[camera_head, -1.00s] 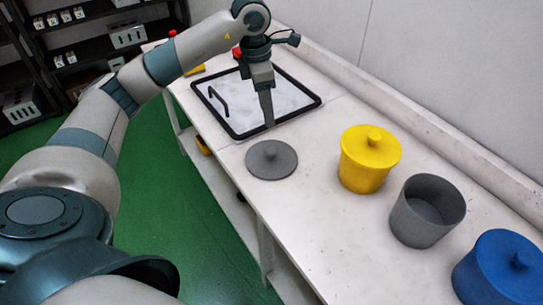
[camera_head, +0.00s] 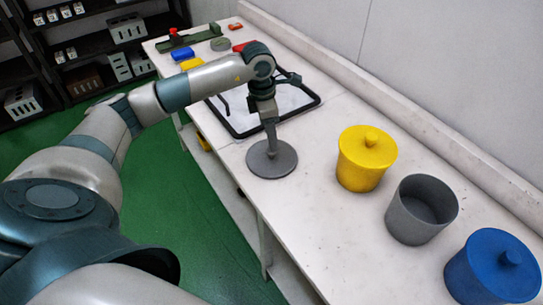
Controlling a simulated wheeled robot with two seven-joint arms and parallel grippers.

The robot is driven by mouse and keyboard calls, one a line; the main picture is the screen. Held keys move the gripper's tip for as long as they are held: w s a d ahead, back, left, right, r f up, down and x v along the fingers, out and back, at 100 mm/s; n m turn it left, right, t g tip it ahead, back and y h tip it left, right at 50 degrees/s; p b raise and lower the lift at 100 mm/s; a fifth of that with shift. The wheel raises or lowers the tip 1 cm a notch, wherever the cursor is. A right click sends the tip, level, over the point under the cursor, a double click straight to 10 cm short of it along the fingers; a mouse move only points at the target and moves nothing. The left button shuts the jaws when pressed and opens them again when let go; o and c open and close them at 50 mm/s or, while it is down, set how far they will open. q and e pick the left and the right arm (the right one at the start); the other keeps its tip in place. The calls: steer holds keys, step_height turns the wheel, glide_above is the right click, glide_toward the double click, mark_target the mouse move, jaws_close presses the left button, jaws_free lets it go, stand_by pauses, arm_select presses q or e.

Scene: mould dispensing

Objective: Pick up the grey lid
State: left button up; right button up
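The grey lid (camera_head: 285,162) is a flat round disc lying on the white table, in front of the black-framed tray. My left gripper (camera_head: 272,150) points down over the middle of the lid, with its fingertips at the knob. The fingers hide the knob, and I cannot tell whether they are closed on it. The grey pot (camera_head: 405,222) stands open and uncovered to the right. My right gripper is not in view.
A yellow lidded pot (camera_head: 362,172) stands between the lid and the grey pot. A blue lidded pot (camera_head: 480,280) is at the lower right. The black-framed tray (camera_head: 308,104) is behind the gripper. A low ledge runs along the wall.

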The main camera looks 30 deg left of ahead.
mark_target(272, 155)
arm_select(q)
steer(key=shift+f+p, duration=0.35)
steer(key=shift+p, duration=0.1)
step_height(272, 155, down, 4)
steer(key=shift+r+p, duration=0.1)
steer(key=shift+p, duration=0.95)
steer(key=shift+f, duration=0.3)
steer(key=shift+c, duration=0.6)
jaws_close()
